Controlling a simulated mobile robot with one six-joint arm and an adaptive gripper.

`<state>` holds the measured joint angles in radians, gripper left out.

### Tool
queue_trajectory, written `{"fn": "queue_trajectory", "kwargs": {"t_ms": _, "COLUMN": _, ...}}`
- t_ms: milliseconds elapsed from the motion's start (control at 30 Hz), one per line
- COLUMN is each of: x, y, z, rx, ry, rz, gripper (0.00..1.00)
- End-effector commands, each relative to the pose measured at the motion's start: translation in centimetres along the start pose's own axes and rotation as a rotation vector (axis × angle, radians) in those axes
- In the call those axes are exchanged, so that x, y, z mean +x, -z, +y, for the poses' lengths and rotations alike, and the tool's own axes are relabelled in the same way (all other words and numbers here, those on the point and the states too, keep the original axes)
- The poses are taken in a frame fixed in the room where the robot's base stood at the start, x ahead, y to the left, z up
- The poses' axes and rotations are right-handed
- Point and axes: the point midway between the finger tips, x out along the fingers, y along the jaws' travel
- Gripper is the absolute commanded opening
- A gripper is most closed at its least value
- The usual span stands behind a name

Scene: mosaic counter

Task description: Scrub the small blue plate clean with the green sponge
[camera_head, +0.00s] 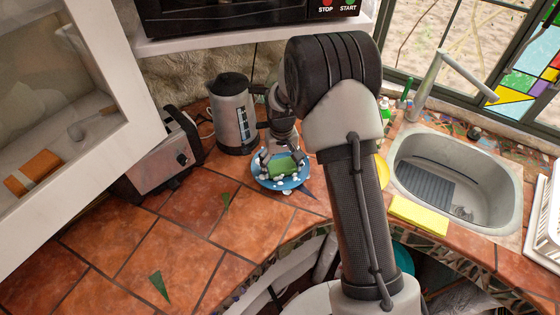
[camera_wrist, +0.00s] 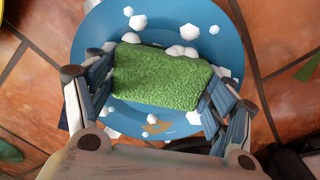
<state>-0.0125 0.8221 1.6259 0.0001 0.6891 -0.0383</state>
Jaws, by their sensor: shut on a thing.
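The small blue plate (camera_head: 273,183) lies on the tiled counter in front of the kettle. White foam lumps dot its surface, and a small orange-brown mark (camera_wrist: 157,127) shows near its lower middle in the wrist view. The green sponge (camera_head: 283,167) is over the plate; the wrist view shows the sponge (camera_wrist: 160,78) covering the plate's middle. My gripper (camera_head: 281,165) is shut on the sponge, with one finger at each short end. It points down at the plate. The blue plate (camera_wrist: 228,50) shows around the sponge. Whether the sponge touches the plate is hard to tell.
A grey kettle (camera_head: 234,118) and a toaster (camera_head: 163,155) stand behind and left of the plate. The sink (camera_head: 480,180) is at the right, with a yellow cloth (camera_head: 419,215) at its front left. The counter's front left (camera_head: 120,230) is mostly clear.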

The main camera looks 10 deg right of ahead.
Motion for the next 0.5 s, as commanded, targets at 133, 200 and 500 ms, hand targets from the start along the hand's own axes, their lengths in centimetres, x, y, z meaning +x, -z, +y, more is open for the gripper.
{"fn": "queue_trajectory", "kwargs": {"t_ms": 133, "x": 0.2, "y": -0.3, "z": 0.0, "rx": 0.000, "ry": 0.000, "rz": -0.007, "gripper": 0.54}}
{"fn": "queue_trajectory", "kwargs": {"t_ms": 200, "x": 0.3, "y": -0.4, "z": 0.0, "rx": 0.000, "ry": 0.000, "rz": -0.008, "gripper": 0.54}}
{"fn": "queue_trajectory", "kwargs": {"t_ms": 500, "x": -1.2, "y": -0.3, "z": 0.0, "rx": 0.000, "ry": 0.000, "rz": -0.008, "gripper": 0.54}}
